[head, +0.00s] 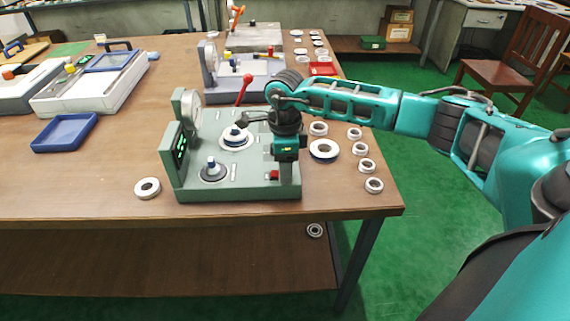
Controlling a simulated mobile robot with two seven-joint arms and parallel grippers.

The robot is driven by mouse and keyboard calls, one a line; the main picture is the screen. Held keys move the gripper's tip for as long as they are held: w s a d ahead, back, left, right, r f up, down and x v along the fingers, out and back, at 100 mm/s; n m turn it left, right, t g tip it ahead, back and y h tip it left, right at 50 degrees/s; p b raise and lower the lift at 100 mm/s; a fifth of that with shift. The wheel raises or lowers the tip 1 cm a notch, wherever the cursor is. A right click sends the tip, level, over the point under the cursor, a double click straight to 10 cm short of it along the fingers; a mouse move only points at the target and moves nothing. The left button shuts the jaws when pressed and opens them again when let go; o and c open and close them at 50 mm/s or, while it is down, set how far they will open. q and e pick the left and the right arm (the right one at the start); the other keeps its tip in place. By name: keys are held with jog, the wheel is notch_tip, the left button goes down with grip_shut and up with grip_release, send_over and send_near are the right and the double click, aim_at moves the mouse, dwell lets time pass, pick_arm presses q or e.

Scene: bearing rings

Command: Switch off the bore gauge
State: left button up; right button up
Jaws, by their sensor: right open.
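The bore gauge (238,192) is a grey-green bench unit near the table's front edge. My right gripper (286,157) is open, above the gauge's right side and close to the red switch. Its fingertips are partly hidden, and contact cannot be judged. My left gripper is out of view.
Several bearing rings (324,150) lie right of the gauge, and one ring (147,188) lies left. A similar grey gauge (240,82) stands behind. A blue tray (64,132) and white units (88,88) are at left. The front left tabletop is clear.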

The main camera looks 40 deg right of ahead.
jog(key=shift+c, duration=0.4)
grip_shut()
jog(key=shift+w+a+r+h, duration=0.1)
jog(key=shift+a+r+h, duration=0.1)
jog(key=shift+h, duration=0.1)
jog(key=shift+w+a+g+h, duration=0.1)
jog(key=shift+a+g+h, duration=0.05)
jog(key=shift+g+h, duration=0.75)
jog(key=shift+o, duration=0.4)
grip_release()
